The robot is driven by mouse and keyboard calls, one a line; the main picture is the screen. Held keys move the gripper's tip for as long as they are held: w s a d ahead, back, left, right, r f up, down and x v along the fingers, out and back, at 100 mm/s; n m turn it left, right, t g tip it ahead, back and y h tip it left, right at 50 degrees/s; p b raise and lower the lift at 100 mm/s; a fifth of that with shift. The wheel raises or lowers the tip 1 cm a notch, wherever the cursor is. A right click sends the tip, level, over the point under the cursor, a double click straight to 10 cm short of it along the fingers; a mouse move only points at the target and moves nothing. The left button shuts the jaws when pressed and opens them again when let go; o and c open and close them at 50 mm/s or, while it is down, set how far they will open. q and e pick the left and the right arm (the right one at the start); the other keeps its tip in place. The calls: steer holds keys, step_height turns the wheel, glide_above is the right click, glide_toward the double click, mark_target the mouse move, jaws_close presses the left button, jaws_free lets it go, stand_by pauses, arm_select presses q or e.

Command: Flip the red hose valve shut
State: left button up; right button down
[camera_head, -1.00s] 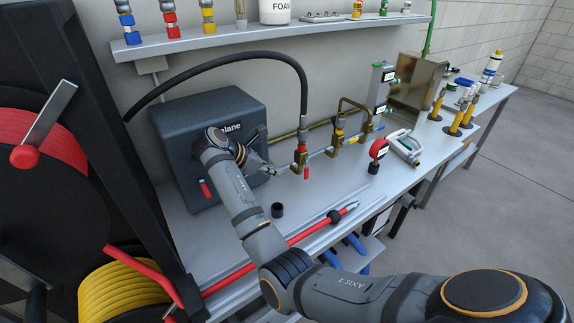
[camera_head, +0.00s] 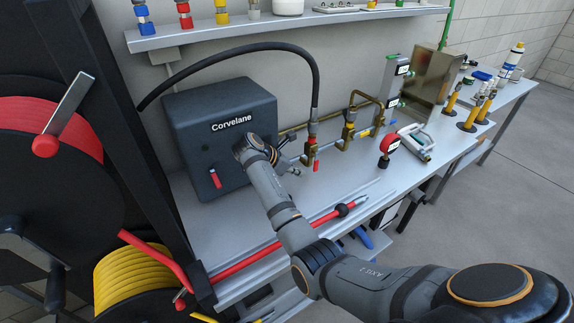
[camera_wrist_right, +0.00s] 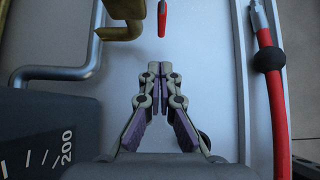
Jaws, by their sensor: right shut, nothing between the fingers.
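A brass valve (camera_head: 312,140) with a small red handle (camera_head: 316,165) stands under the end of the black hose (camera_head: 300,52), at the back of the bench. The red handle hangs down in the head view; its tip also shows at the top of the right wrist view (camera_wrist_right: 162,18). My right gripper (camera_head: 295,171) is just left of and nearer than the handle. In the right wrist view its fingers (camera_wrist_right: 160,70) are closed together, empty, with a small gap to the handle. A brass part (camera_wrist_right: 122,20) shows left of the handle there. My left gripper is out of view.
A dark Corvelane box (camera_head: 245,105) with its own red lever (camera_head: 216,179) stands left of the valve. A red hose (camera_head: 245,262) lies along the front of the bench (camera_head: 215,225). Hose reels (camera_head: 40,200) fill the left.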

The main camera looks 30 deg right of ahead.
mark_target(316, 162)
steer(key=d, duration=0.2)
steer(key=shift+w+d+p, duration=0.15)
steer(key=shift+d+p, duration=0.15)
steer(key=shift+d, duration=0.65)
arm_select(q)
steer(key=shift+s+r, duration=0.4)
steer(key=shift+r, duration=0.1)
